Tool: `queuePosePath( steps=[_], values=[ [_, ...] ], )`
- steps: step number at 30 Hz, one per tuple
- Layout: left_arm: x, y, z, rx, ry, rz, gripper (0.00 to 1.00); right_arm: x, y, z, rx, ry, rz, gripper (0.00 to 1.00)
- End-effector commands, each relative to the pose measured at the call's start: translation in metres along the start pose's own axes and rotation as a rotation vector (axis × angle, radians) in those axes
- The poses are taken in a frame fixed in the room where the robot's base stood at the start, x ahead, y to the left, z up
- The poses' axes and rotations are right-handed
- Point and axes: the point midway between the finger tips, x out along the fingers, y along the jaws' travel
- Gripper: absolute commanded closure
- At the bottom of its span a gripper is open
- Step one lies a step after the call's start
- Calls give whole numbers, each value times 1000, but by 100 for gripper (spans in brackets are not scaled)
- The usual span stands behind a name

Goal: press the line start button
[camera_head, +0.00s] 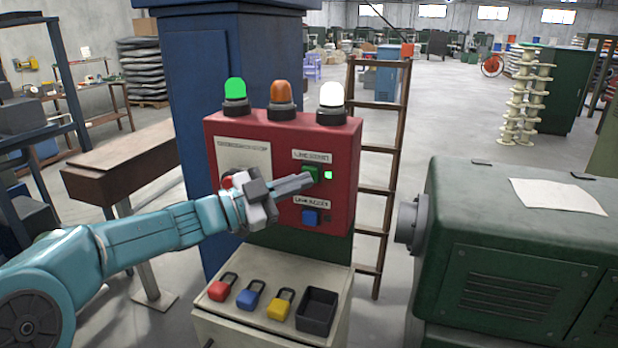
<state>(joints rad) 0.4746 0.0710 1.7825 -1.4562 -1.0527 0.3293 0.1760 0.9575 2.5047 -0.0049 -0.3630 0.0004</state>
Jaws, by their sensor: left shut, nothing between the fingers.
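A red control box (345,205) is fixed to a blue column. The green line start button (310,172) is on its front under a label, with a small lit green light (328,175) beside it. My left gripper (308,180) is shut and empty, its tips at the green button and partly covering it. I cannot tell for sure whether they touch. A blue button (311,217) sits lower on the box, and a red button (227,181) is partly behind my gripper. On top, the green lamp (235,92) and white lamp (332,94) look lit; the orange lamp (281,95) looks dim.
A pale stand (240,325) below the box holds red, blue and yellow padlocks and a dark tray (316,311). A green machine (520,250) stands close on the right. A wooden ladder (382,150) is behind the box, and a brown bench (125,165) is at the left.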

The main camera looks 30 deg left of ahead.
Motion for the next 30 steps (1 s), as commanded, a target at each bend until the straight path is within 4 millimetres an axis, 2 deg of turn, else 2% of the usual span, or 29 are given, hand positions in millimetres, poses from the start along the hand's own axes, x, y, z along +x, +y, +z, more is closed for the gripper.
queuePosePath(
  steps=[14, 30],
  values=[
    [-7, 5, -4, 0, 0, 0, 100, 4, 2, 0, 0, 0, 0, 57],
    [-39, 29, -28, 1, 0, 0, 100, 19, 7, 0, 0, 0, 0, 57]
  ],
)
